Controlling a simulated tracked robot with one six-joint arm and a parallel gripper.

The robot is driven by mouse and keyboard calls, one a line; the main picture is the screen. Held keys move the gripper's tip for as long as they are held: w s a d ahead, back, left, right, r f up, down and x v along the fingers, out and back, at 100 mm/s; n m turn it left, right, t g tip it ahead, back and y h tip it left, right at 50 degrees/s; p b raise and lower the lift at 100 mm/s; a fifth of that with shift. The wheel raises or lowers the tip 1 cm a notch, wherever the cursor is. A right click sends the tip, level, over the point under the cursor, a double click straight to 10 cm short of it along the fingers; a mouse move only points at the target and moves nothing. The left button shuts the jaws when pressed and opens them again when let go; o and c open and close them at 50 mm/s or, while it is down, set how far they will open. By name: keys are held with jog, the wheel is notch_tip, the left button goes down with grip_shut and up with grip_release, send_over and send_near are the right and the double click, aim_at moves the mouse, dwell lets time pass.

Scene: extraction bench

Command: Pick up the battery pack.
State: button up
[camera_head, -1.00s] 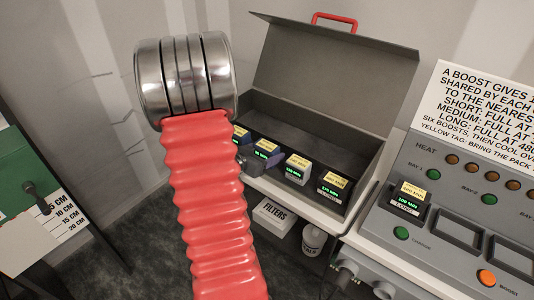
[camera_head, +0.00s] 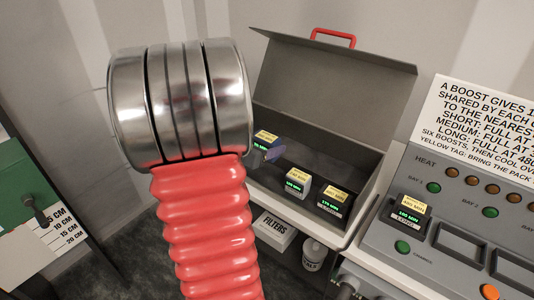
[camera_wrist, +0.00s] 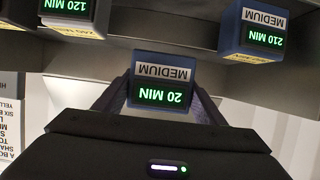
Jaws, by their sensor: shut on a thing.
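A blue battery pack (camera_head: 264,140) is held by my gripper (camera_wrist: 162,98), one finger on each side. In the wrist view the same pack (camera_wrist: 162,70) shows a MEDIUM label and a green 20 MIN display.
The grey case (camera_head: 355,160) has its lid open behind the packs. To the right is a heat console (camera_head: 425,240) with one pack (camera_head: 408,214) in a bay and empty bays beside it. A FILTERS box (camera_head: 273,230) and a white bottle (camera_head: 313,255) sit below the shelf.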

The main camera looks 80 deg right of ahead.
jog(key=shift+r, duration=0.6)
jog(key=w+a+n+t+h, duration=0.1)
jog(key=w+a+n+t, duration=0.15)
jog(key=w, duration=0.75)
jog(key=w+a+n+t, duration=0.2)
jog(key=w+n+t, duration=0.15)
jog(key=w, duration=0.55)
jog(key=w+a+n+t+y, duration=0.1)
jog(key=w+a+n+t, duration=0.25)
jog(key=w+a, duration=0.45)
jog(key=w+a+n+t+y, duration=0.15)
jog(key=w+a+t, duration=0.3)
jog(key=w, duration=0.55)
jog(key=w+a+f+n+t+y, duration=0.1)
jog(key=w+a+n+y, duration=0.2)
jog(key=a, duration=0.9)
jog(key=w+a+f+n+t+y, duration=0.1)
jog(key=w+a+n+y, duration=0.3)
jog(key=a, duration=0.9)
jog(key=w+a+f+n+t+y, duration=0.2)
jog(key=w+a+n+t+y, duration=0.1)
jog(key=a, duration=1)
jog(key=shift+w+a+n+y, duration=0.15)
jog(key=shift+w+n+y, duration=0.4)
jog(key=shift+w+n, duration=0.25)
jog(key=shift+s, duration=0.15)
